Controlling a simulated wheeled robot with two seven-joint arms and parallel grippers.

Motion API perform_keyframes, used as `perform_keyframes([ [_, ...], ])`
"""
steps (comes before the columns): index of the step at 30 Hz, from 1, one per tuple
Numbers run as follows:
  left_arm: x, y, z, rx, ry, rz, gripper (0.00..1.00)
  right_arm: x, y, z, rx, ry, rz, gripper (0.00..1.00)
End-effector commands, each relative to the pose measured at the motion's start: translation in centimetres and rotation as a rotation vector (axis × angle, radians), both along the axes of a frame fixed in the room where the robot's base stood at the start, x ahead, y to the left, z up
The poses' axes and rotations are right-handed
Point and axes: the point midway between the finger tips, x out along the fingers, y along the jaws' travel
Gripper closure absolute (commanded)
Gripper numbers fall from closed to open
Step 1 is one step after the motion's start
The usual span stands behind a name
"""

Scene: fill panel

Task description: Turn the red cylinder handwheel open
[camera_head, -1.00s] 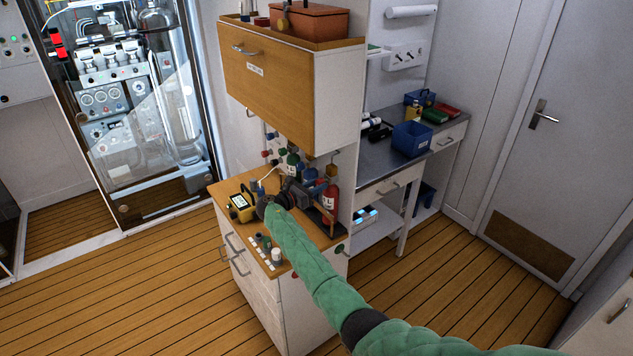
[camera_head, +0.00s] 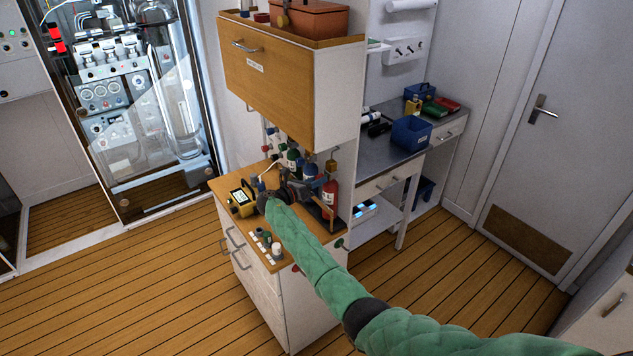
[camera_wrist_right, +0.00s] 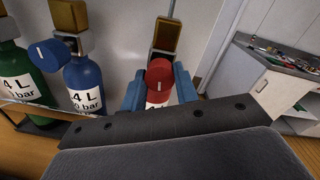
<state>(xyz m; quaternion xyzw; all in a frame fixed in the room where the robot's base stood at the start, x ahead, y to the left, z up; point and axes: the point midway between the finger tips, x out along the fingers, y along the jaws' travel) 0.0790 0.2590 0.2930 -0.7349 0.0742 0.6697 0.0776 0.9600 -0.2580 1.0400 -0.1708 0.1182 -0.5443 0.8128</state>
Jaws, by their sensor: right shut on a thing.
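The red handwheel (camera_wrist_right: 159,72) sits between the two blue fingers of my right gripper (camera_wrist_right: 160,90) in the right wrist view, and the gripper is shut on it. Below the wheel, part of a white label shows. The red cylinder (camera_head: 329,195) stands upright at the right end of the cylinder row in the head view. My right gripper (camera_head: 298,186) reaches in at the row, with its fingers largely hidden there by the wrist. My left gripper is not in view.
A blue cylinder (camera_wrist_right: 88,85) and a green cylinder (camera_wrist_right: 24,75) stand left of the gripper, with a blue handwheel (camera_wrist_right: 47,51) close by. A yellow device (camera_head: 242,199) and small parts lie on the wooden counter (camera_head: 224,185). The wall cabinet (camera_head: 268,80) hangs above.

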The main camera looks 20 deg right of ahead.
Motion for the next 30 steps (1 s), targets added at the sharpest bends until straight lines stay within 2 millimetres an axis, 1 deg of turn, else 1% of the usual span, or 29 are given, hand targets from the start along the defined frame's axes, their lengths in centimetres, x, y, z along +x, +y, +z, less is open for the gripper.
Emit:
perform_keyframes([
  [4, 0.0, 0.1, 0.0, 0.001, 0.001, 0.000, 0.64, -0.1, 0.0, -0.2, 0.001, 0.003, 0.000, 0.93],
  [5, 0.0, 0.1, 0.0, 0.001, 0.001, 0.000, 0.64, -0.1, 0.0, -0.2, 0.001, 0.003, 0.000, 0.64],
  [7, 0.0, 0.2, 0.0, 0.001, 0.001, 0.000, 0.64, -0.1, 0.0, -0.2, 0.001, 0.001, 0.001, 0.51],
  [8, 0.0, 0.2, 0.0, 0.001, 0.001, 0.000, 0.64, -0.1, 0.0, -0.2, 0.001, 0.001, 0.001, 0.48],
  [15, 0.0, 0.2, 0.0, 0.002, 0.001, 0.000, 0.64, 0.0, 0.0, -0.1, 0.001, 0.000, 0.000, 0.48],
  [19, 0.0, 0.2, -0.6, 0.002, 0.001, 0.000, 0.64, -0.2, 0.6, -0.3, 0.000, 0.000, 0.001, 0.48],
  [23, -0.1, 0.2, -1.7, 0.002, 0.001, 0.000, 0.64, -0.8, 2.1, -0.6, 0.002, 0.000, 0.003, 0.48],
  [30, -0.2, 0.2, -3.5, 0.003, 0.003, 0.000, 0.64, -2.2, 5.5, -0.5, 0.003, 0.000, 0.001, 0.48],
])
